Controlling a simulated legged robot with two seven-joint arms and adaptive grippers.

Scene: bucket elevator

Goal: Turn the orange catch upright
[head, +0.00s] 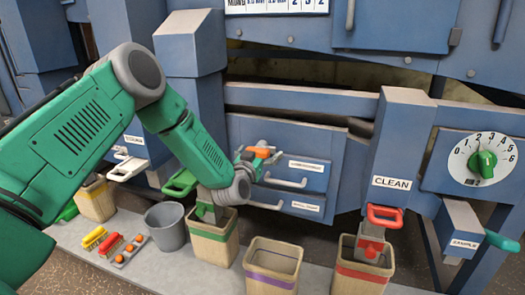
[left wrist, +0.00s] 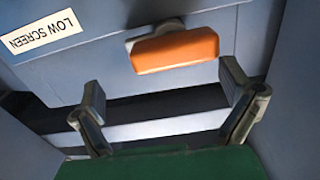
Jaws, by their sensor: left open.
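The orange catch (head: 262,152) is on the blue panel front in the middle of the head view, partly hidden by my left gripper. In the left wrist view the orange catch (left wrist: 175,50) is a rounded bar on a short grey mount, lying crosswise in the picture. My left gripper (left wrist: 165,86) is open, with one finger on each side of the catch's line and the catch just beyond the fingertips. It appears apart from the catch. In the head view the left gripper (head: 248,157) is small and partly hidden by its own wrist. My right gripper is not in view.
A "LOW SCREEN" label (left wrist: 42,32) is beside the catch. Grey drawer handles (head: 285,183) are just right of the gripper. A red-handled gate (head: 384,216) and a green dial (head: 483,159) are at right. Several buckets, including a grey one (head: 167,226), stand below.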

